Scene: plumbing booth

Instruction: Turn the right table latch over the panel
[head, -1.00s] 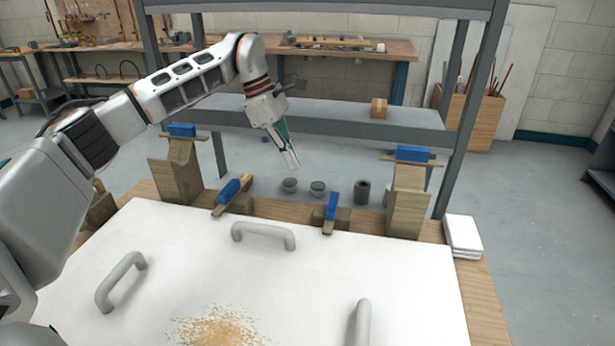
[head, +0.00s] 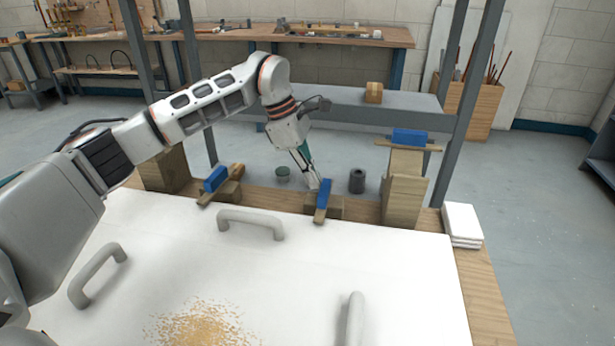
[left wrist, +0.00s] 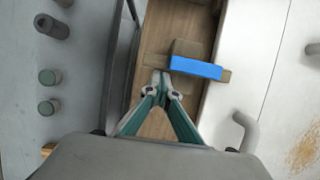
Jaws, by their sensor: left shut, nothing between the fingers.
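The right table latch (head: 323,201), a blue block on a wooden bar, sits on a wooden block at the far edge of the table. Its bar points toward the white panel (head: 330,270), and its near end appears to reach just over the panel's edge. The latch also shows in the left wrist view (left wrist: 196,67). My left gripper (head: 313,184) is shut and empty, pointing down close beside the far end of the latch. In the left wrist view its fingertips (left wrist: 160,84) are by the bar's left part; contact cannot be told. My right gripper is out of view.
The left table latch (head: 215,181) stands further left. A tall wooden post (head: 403,188) with a blue-topped bar is to the right. Grey handles (head: 251,222) rise from the panel, and sawdust (head: 203,325) lies on it. A grey shelf frame (head: 350,115) stands behind.

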